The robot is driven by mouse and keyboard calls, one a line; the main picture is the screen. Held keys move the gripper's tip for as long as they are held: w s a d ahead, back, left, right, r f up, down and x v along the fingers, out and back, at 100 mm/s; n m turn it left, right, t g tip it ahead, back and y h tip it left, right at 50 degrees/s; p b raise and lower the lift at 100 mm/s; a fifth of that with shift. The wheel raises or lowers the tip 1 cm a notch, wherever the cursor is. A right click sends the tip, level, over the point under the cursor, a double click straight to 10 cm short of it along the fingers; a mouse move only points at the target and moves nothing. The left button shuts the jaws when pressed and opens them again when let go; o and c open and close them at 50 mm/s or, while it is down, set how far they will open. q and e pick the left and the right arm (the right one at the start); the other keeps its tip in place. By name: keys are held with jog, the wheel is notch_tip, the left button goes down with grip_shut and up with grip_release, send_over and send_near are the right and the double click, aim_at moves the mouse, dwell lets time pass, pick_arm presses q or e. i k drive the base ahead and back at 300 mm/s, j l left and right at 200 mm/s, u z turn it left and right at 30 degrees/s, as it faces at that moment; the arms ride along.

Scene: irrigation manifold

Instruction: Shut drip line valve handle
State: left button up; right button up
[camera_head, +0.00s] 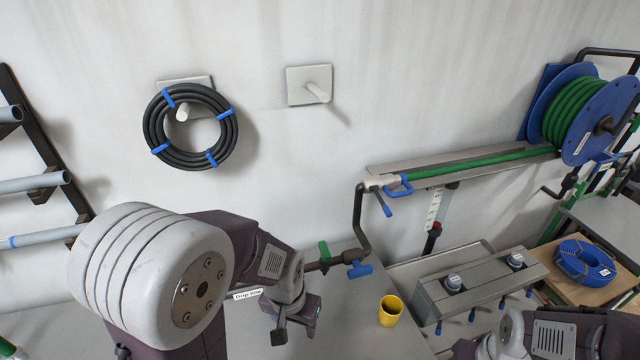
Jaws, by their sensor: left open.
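A dark pipe (359,225) comes down the wall and bends left along a bench. It carries a blue tee-shaped handle (358,270) and, further left, an upright green handle (324,252). A white label reading "Drip line" (247,293) sits left of my left gripper. I cannot tell which handle the label belongs to; part of the pipework is hidden behind my left arm. My left gripper (293,322) is open and points down, below and left of the green handle, with nothing visible between its fingers.
A yellow cup (390,310) stands right of the pipe. A grey box (480,285) with several blue levers is further right. A green hose reel (585,110), a black coil (190,127) and an empty peg (318,91) are on the wall. A blue coil (583,262) lies on the right.

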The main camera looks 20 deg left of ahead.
aim_at(358, 271)
jog(key=u, duration=1.2)
jog(key=l+z, duration=0.5)
jog(key=k+l, duration=0.1)
jog(key=l, duration=0.4)
jog(key=k+l, duration=0.1)
jog(key=l, duration=0.9)
jog(key=k+l, duration=0.15)
jog(key=l, duration=0.35)
jog(key=u, duration=0.05)
